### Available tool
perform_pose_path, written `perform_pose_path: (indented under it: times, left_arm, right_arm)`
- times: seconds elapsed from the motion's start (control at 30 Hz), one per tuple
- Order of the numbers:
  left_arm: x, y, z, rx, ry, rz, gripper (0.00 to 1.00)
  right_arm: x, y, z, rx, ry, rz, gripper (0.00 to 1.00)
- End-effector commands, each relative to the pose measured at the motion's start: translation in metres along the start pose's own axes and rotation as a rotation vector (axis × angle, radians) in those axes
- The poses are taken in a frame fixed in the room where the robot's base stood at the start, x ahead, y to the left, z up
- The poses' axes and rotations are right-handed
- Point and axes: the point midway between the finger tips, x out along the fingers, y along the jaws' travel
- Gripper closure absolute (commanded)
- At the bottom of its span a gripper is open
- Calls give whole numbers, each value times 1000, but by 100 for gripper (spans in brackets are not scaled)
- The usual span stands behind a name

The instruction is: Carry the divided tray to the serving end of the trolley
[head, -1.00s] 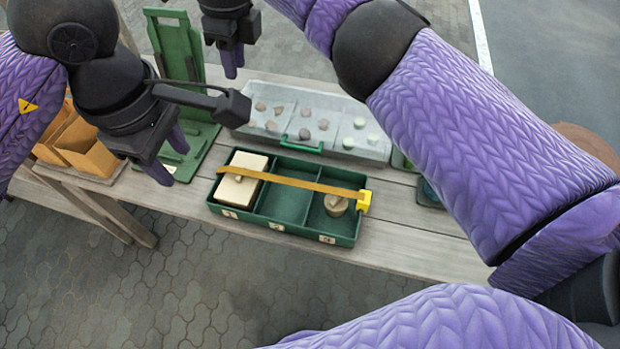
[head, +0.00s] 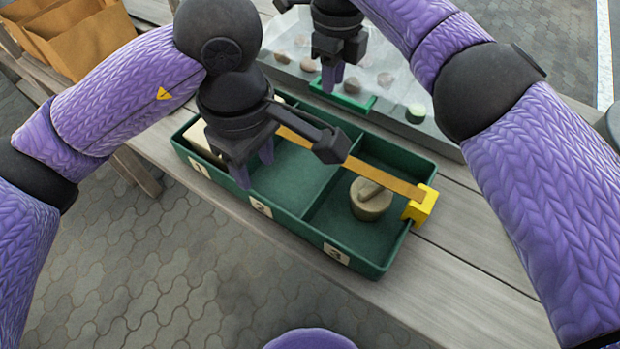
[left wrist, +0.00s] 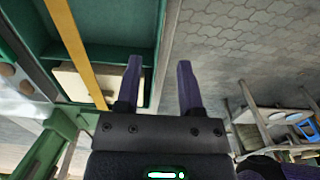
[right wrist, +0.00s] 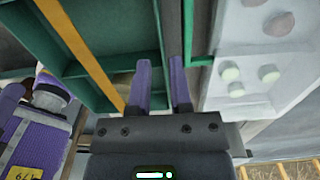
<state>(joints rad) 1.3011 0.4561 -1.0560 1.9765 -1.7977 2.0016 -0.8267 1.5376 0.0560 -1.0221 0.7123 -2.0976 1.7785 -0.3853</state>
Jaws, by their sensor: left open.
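The green divided tray (head: 300,228) stands on the wooden trolley, its compartments labelled 1, 2 and 3. A yellow strap (head: 385,180) with a yellow buckle crosses it lengthwise. A cream block (left wrist: 78,84) lies in compartment 1, and a round lidded clay piece (head: 369,203) stands in compartment 3. My left gripper (head: 254,170) is open above the near wall; in the left wrist view its fingers (left wrist: 160,75) lie either side of that wall's line. My right gripper (head: 334,78) is open beyond the far wall; in the right wrist view its fingers (right wrist: 162,75) point along that wall's edge. Contact is unclear.
Brown cartons (head: 80,38) stand at the far left. Bare trolley planks (head: 470,275) lie right of the tray. Paving shows below the near edge.

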Motion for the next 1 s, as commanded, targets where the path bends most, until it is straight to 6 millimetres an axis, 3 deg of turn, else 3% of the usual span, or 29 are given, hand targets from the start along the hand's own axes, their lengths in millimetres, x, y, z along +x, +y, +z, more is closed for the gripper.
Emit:
perform_pose_path:
  times: [0.03, 0.3, 0.47, 0.8, 1.0]
  left_arm:
    - [14, 1, 0, 0, -5, -5, 51]
    - [8, 0, 0, 0, -3, -2, 51]
    - [17, 0, 0, -1, -5, -5, 51]
    - [80, 0, 1, -2, -9, -7, 51]
    - [102, 0, 0, -2, -4, -4, 51]
  right_arm:
    - [15, -1, 1, 0, 3, 6, 75]
    - [8, 0, 0, 0, 1, 3, 75]
    - [17, 0, 0, 0, 3, 5, 75]
    - [80, 1, 0, 2, 3, 6, 75]
    - [103, 0, 0, 1, 2, 5, 75]
